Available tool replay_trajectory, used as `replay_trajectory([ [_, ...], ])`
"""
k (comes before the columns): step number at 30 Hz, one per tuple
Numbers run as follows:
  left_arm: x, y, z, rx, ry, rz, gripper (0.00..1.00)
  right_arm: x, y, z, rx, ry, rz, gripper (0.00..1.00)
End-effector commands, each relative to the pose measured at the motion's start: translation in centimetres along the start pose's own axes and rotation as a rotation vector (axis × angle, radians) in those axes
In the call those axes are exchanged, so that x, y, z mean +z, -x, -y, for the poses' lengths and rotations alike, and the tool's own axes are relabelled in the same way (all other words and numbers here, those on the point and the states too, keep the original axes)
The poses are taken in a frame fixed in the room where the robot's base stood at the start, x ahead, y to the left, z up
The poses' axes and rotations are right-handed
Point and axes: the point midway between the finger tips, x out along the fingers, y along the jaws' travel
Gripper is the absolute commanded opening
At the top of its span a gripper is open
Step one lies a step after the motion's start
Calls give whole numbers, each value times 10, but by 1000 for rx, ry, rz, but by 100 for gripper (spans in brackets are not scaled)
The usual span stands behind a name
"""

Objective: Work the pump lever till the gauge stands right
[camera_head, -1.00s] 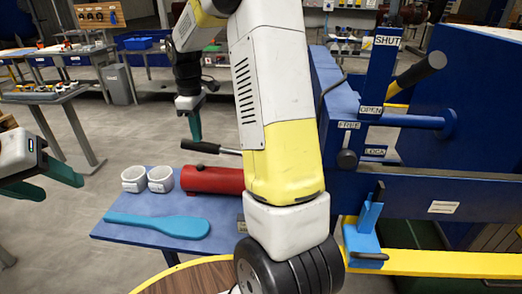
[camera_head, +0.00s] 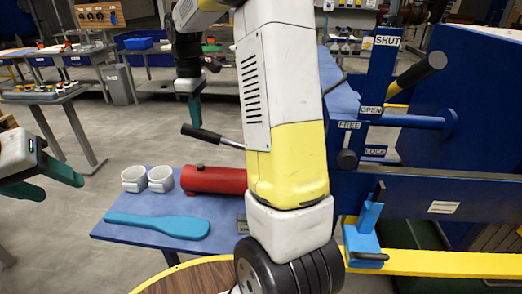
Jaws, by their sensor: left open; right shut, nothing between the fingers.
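The pump lever (camera_head: 203,134) has a black grip and a metal rod. It stands above the red pump cylinder (camera_head: 215,180), its grip end tilted up to the left. The rod's other end is hidden behind my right arm. My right gripper (camera_head: 195,108) is shut and empty, a little above the lever grip in the picture; I cannot tell whether they touch. My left gripper (camera_head: 57,182) is open and empty at the left edge, away from the lever. I see no gauge face.
The blue press (camera_head: 450,160) with SHUT, OPEN and LOCK labels fills the right. My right arm covers the middle.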

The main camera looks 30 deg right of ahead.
Motion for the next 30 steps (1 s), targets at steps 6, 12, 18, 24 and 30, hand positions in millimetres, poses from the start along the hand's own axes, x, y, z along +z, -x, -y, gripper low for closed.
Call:
replay_trajectory([
  [6,0,0,0,0,0,0,52,-3,-33,0,-5,-1,5,0],
  [12,0,0,0,0,0,0,52,-8,-61,0,-5,-1,5,0],
  [18,0,0,0,0,0,0,52,-8,-56,-1,2,-2,0,0],
  [24,0,0,0,0,0,0,52,-1,-8,-1,3,-3,-2,0],
  [30,0,0,0,0,0,0,52,5,29,-1,2,-1,0,0],
])
